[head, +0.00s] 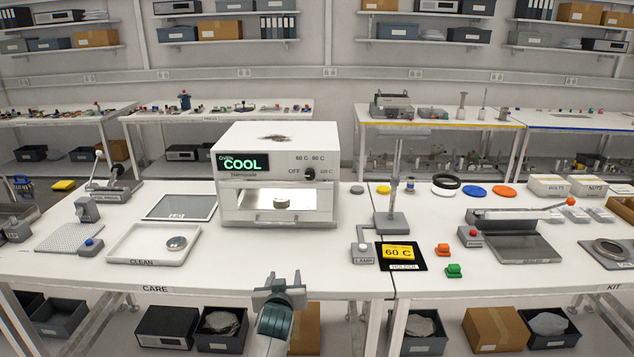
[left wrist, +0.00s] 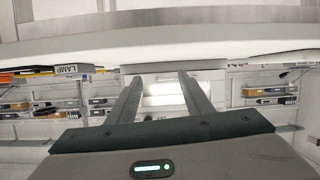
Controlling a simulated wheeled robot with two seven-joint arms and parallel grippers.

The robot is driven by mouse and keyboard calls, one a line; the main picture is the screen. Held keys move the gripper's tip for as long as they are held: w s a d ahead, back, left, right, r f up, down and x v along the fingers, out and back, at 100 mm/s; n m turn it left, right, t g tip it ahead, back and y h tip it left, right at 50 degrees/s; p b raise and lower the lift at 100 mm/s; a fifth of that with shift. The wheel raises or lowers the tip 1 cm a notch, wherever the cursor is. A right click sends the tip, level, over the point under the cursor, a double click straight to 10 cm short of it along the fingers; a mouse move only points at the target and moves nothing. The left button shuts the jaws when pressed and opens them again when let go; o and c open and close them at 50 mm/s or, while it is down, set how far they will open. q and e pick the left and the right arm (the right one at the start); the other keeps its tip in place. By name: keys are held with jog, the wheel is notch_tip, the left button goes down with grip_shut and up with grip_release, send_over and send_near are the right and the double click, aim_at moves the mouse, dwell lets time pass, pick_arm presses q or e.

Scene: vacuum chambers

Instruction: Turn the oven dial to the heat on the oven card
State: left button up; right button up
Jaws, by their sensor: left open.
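The white oven (head: 277,178) stands on the bench left of centre in the head view. Its green display reads COOL. The small black dial (head: 309,174) is on the right of its front panel, with OFF and several heat marks around it. My left gripper (head: 279,284) is below and in front of the oven, at the bench's front edge, apart from the dial. In the left wrist view its two fingers (left wrist: 158,98) are apart with nothing between them. My right gripper is not in view.
A lamp switch (head: 363,252) and a stand (head: 391,200) are right of the oven. A white CLEAN tray (head: 153,244) with a round metal part is on the left. The bench in front of the oven is clear.

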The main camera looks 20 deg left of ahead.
pick_arm(q)
jog(key=w+d+r+t, duration=0.1)
jog(key=w+r+t, duration=0.1)
jog(key=w+r, duration=0.4)
jog(key=w+d+r+n+t, duration=0.1)
jog(key=w+d+r, duration=0.1)
jog(key=w+r, duration=0.4)
notch_tip(320, 180, up, 5)
jog(key=shift+r+t+y, duration=0.2)
jog(key=shift+t+y, duration=0.1)
jog(key=shift+t, duration=0.1)
jog(key=shift+w, duration=0.15)
